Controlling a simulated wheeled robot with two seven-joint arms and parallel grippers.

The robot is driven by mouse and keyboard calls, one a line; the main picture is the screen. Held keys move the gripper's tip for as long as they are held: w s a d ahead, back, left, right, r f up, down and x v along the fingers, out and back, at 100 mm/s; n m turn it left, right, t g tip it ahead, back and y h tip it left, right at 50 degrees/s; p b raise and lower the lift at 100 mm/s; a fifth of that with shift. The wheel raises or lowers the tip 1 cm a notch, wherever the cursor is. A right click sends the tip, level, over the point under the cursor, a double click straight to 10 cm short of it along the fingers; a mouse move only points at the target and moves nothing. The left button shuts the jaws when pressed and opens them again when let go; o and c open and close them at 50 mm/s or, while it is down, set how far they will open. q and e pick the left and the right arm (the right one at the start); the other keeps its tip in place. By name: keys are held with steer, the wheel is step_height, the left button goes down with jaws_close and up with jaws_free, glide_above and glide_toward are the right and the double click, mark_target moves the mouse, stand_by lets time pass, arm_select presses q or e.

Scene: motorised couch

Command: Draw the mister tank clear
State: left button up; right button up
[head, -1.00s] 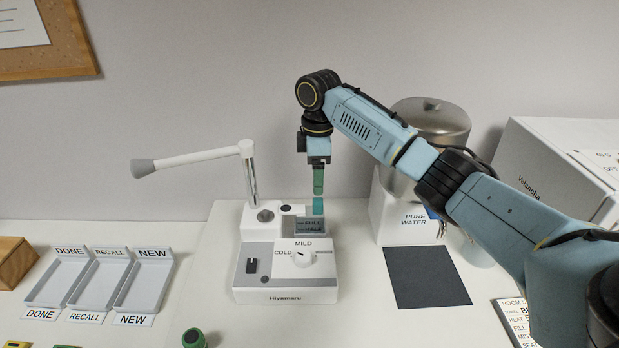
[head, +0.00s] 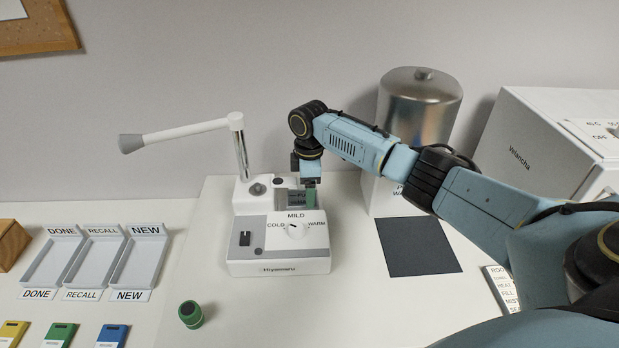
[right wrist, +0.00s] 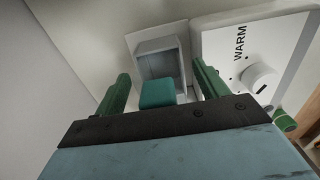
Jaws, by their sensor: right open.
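The mister tank (head: 294,199) is a small grey box with level lettering at the back right of the white Hiyamaru machine (head: 279,267). My right gripper (head: 311,196) points down at the tank and partly hides it. In the right wrist view my right gripper (right wrist: 161,70) is open. Its green fingers stand on either side of a teal grip block (right wrist: 157,93), with visible gaps. The tank's grey open-topped box (right wrist: 160,58) shows beyond the block. My left gripper is out of view.
A white lever arm (head: 185,133) rises at the machine's left. A steel water urn (head: 418,105) stands behind my right arm, beside a dark mat (head: 415,246). Trays (head: 139,262) lie at left.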

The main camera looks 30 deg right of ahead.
steer(key=c, duration=1.1)
steer(key=shift+o, duration=1.3)
steer(key=shift+c, duration=1)
steer(key=shift+r, duration=0.15)
steer(key=shift+r+p, duration=3.4)
steer(key=shift+p, duration=0.65)
